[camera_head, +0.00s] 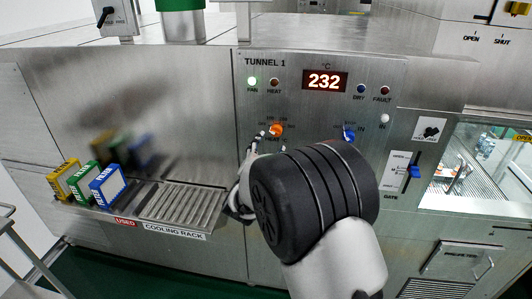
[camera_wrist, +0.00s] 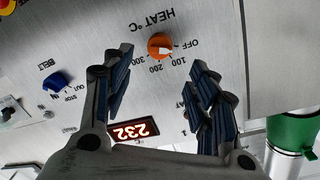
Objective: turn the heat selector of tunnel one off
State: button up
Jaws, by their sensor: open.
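The heat selector of tunnel one is an orange knob (camera_head: 276,130) on the steel panel under the red display (camera_head: 324,80), which reads 232. In the wrist view, upside down, the orange knob (camera_wrist: 159,44) shows a pale pointer mark; its exact setting is hard to tell. Labels OFF, 100, 200 and 300 lie around it. My gripper (camera_head: 248,175) is open and empty, close to the panel just below and left of the knob. In the wrist view my two fingers (camera_wrist: 162,75) are spread, with the knob between and beyond them, apparently untouched.
A blue gate slider (camera_head: 415,171) is further right. The cooling rack (camera_head: 180,203) and several coloured blocks (camera_head: 88,182) are at lower left.

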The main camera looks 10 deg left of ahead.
jog(key=s, duration=0.2)
jog(key=shift+s+a, duration=0.1)
jog(key=shift+s, duration=0.25)
jog(key=shift+r, duration=0.1)
jog(key=s+d+r+n+g+y+b, duration=0.2)
jog(key=s+d+r+n+g+y, duration=0.35)
jog(key=s+d, duration=0.5)
jog(key=s+d+f+g+h, duration=0.1)
jog(key=s+d, duration=0.3)
jog(key=s, duration=0.6)
jog(key=s+d+f+n+g+h+b, duration=0.1)
jog(key=s+d+f+g, duration=0.3)
jog(key=s, duration=0.7)
jog(key=s+d+f+n+g+h, duration=0.1)
jog(key=s+d, duration=0.4)
jog(key=s, duration=0.6)
jog(key=shift+d+f+g+h+b, duration=0.35)
jog(key=shift+f+g+h, duration=0.1)
jog(key=shift+f+g, duration=0.25)
